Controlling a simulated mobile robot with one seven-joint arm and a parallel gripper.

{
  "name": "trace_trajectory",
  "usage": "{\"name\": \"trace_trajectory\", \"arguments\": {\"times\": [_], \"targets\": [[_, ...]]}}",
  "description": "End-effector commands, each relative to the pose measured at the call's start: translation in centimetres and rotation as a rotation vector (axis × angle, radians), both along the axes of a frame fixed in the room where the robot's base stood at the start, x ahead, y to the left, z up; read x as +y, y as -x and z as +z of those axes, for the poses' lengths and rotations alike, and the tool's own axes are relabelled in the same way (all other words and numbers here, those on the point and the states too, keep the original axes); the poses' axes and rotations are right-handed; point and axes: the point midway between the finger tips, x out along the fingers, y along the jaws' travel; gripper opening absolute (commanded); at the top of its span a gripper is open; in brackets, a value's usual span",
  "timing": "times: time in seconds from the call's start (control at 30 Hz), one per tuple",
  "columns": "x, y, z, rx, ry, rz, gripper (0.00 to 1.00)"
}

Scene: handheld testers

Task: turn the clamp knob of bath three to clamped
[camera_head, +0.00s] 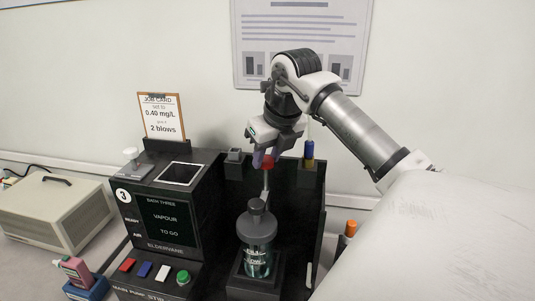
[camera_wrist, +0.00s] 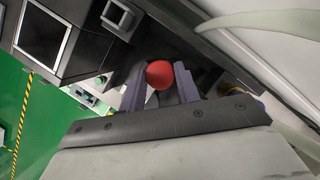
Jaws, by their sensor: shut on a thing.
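Bath three (camera_head: 196,215) is a dark unit marked 3, with a screen reading "BATH THREE VAPOUR TO GO". The red clamp knob (camera_head: 268,161) is above a grey-capped bottle (camera_head: 257,238) at the unit's right part. My gripper (camera_head: 263,157) reaches it from above, and its two fingers are shut on the knob. In the wrist view the red knob (camera_wrist: 159,75) sits between the fingers (camera_wrist: 160,88). The fingers partly hide the knob, and I cannot read its turned position.
A job card (camera_head: 161,117) stands behind the unit. Red, blue and white buttons and a green knob (camera_head: 183,277) are on its front. A blue-and-yellow item (camera_head: 309,153) stands close right of my gripper. A beige box (camera_head: 48,209) is at left.

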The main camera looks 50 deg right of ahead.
Motion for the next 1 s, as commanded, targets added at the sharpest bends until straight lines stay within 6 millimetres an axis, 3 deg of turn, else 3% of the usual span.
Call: {"name": "trace_trajectory", "arguments": {"times": [0.23, 0.27, 0.4, 0.77, 1.0], "targets": [[0.0, -0.1, 0.2, -0.005, 0.003, 0.001, 0.00], [0.0, -0.1, 0.2, -0.006, 0.004, 0.001, 0.35], [0.0, -0.1, 0.1, -0.004, 0.003, 0.001, 0.53], [0.0, 0.1, 0.6, -0.002, 0.001, 0.000, 0.54], [0.5, 1.6, 4.8, -0.002, 0.004, -0.001, 0.54]]}}
